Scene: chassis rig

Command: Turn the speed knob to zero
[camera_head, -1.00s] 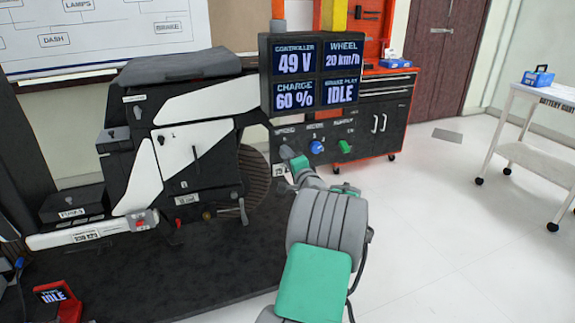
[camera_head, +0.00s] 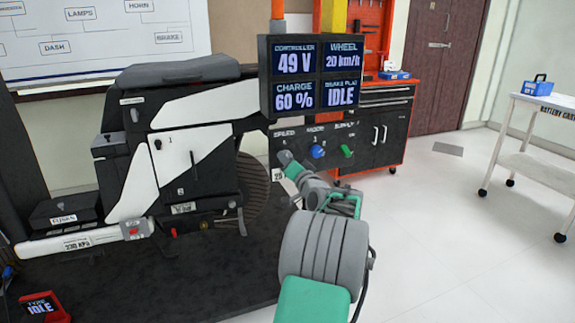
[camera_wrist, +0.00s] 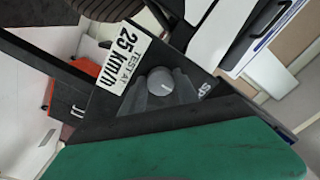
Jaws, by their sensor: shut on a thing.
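The speed knob (camera_wrist: 161,80) is a round grey knob with a short white mark, on the dark control panel (camera_wrist: 125,112) in the wrist view. My gripper (camera_wrist: 160,92) has its two grey fingers closed on either side of the knob. In the head view my gripper (camera_head: 287,161) is at the panel under the "SPEED" label, and it hides the knob there. The display (camera_head: 319,75) above reads 49 V, wheel 20 km/h, charge 60 % and IDLE. A white label (camera_wrist: 127,52) by the knob reads "TEST AT 25 km/h".
A blue mode knob (camera_head: 318,151) and a green supply switch (camera_head: 347,151) sit just right of my gripper. The black and white scooter chassis (camera_head: 185,150) stands to the left. A white battery cart (camera_head: 540,150) is at the right, with open floor before it.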

